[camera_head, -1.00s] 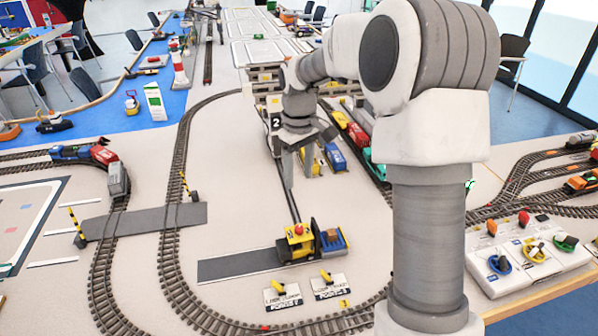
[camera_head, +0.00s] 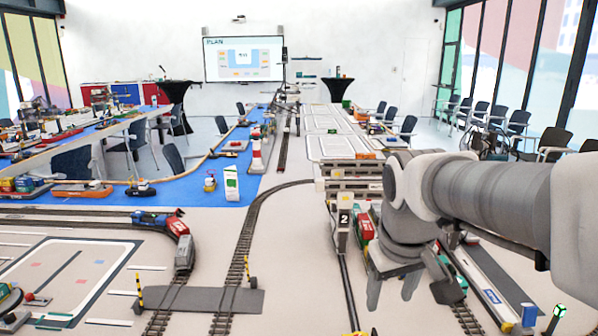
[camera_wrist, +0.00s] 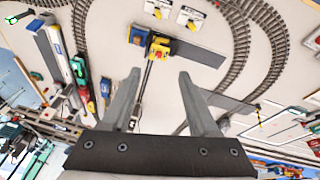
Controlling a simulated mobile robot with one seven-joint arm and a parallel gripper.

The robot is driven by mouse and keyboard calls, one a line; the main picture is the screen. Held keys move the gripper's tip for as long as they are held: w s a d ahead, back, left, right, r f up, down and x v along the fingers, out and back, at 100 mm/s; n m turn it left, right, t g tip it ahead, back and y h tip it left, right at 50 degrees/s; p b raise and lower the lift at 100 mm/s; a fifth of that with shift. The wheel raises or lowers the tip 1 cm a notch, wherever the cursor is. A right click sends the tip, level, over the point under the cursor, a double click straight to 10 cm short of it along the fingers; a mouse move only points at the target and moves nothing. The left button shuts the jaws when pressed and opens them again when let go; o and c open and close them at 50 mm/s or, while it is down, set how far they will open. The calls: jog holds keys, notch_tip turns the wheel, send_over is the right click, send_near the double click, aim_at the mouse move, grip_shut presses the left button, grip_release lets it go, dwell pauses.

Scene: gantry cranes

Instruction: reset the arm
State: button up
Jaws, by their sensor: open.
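My gripper (camera_head: 393,291) hangs above the right part of the layout table in the head view, its fingers pointing down. In the wrist view my gripper (camera_wrist: 160,73) shows two grey fingers spread apart with nothing between them. A yellow and blue toy vehicle (camera_wrist: 160,46) with a red top stands on a grey strip beyond the fingertips.
A grey post marked 2 (camera_head: 343,228) and stacked grey racks (camera_head: 352,182) stand close left of my gripper. Train cars (camera_head: 180,250) sit on the left track. Open air surrounds the fingers.

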jog(key=s+m+t, duration=0.2)
jog(key=s, duration=0.9)
jog(key=shift+f+y, duration=0.4)
jog(key=shift+f, duration=0.05)
